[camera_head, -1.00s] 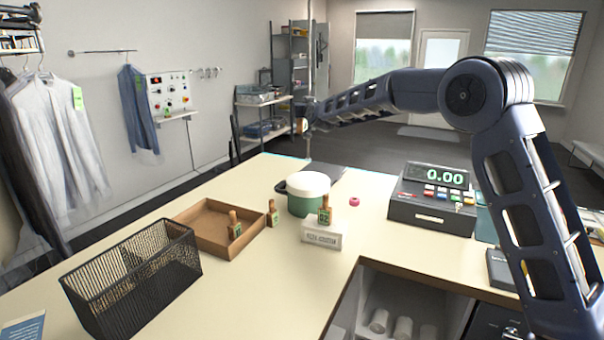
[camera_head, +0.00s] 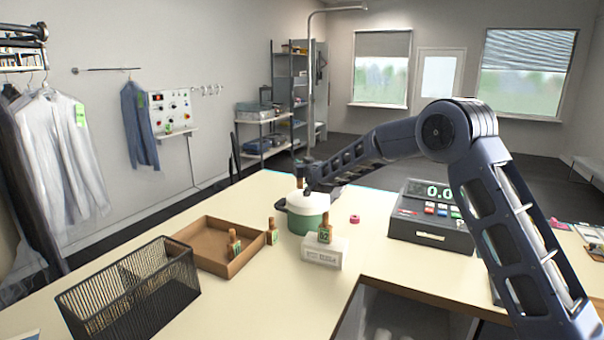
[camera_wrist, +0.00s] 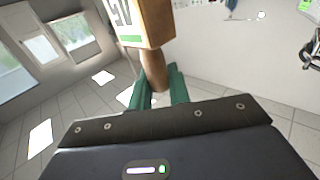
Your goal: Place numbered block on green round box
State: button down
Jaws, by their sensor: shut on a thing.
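The green round box (camera_head: 306,220) with a white lid stands on the counter, just behind a white labelled stand. My gripper (camera_wrist: 160,92) is shut on the wooden handle of a numbered block (camera_wrist: 141,22); the block's face with dark figures and a green band is partly cut off by the top edge in the wrist view.
Similar handled blocks stand in the brown tray (camera_head: 190,232), beside it (camera_head: 272,233), and on the white stand (camera_head: 322,253). A black wire basket (camera_head: 130,290) is at front left. A pink ring (camera_head: 354,219) and a cash register (camera_head: 430,222) are to the right.

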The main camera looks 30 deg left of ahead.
jog(key=shift+f, duration=1.9)
jog(key=shift+f, duration=0.15)
jog(key=c, duration=1.3)
grip_release()
jog(key=shift+s+r, duration=0.1)
jog(key=shift+r, duration=0.1)
jog(key=v, duration=0.7)
jog(key=shift+s+d, duration=0.1)
jog(key=shift+d, duration=0.1)
